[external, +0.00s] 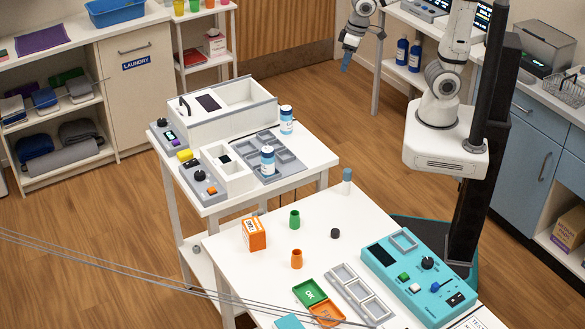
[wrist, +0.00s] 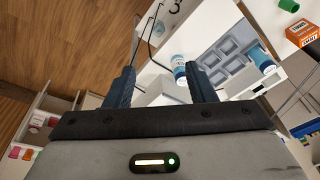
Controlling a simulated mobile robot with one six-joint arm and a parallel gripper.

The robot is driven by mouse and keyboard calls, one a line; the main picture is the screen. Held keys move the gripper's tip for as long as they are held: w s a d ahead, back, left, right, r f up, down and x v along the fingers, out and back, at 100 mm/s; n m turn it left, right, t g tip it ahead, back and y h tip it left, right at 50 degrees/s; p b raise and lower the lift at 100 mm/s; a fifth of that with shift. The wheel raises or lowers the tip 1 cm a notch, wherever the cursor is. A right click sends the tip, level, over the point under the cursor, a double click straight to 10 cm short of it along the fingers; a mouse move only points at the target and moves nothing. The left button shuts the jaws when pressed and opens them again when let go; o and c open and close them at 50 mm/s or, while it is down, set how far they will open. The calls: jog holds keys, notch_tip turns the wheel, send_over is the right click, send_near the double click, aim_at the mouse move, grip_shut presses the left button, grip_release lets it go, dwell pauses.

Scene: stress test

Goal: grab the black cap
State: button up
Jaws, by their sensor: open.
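The black cap (external: 335,233) is a small dark round piece on the white front table (external: 228,262), right of a green cup (external: 294,219). I do not see it in the wrist view. My gripper (external: 346,62) is up at the top of the external view, far behind the cap and well away from it. In the wrist view my gripper (wrist: 164,76) shows two dark blue fingers spread apart with nothing between them.
A second table holds white devices, a grey tray (external: 286,160) and two blue-and-white bottles (external: 267,161).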

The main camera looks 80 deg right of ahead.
jog(key=w+a+f+g+b, duration=0.1)
jog(key=w+a+f, duration=0.15)
jog(key=a, duration=0.45)
jog(key=w+a+f, duration=0.2)
jog(key=a+f, duration=0.1)
jog(key=a, duration=0.4)
jog(key=m+g+b, duration=0.1)
jog(key=b, duration=0.2)
send_over(335, 231)
jog(key=shift+h, duration=0.4)
jog(key=f, duration=1.9)
jog(key=shift+w+d+f, duration=0.15)
jog(key=shift+w, duration=0.05)
jog(key=f, duration=0.2)
jog(key=f+p, duration=0.1)
jog(key=f, duration=0.2)
jog(key=f+p, duration=0.1)
jog(key=f, duration=0.1)
jog(key=shift+s+f, duration=0.25)
jog(key=shift+f, duration=0.05)
jog(key=shift+c, duration=0.2)
jog(key=c, duration=1)
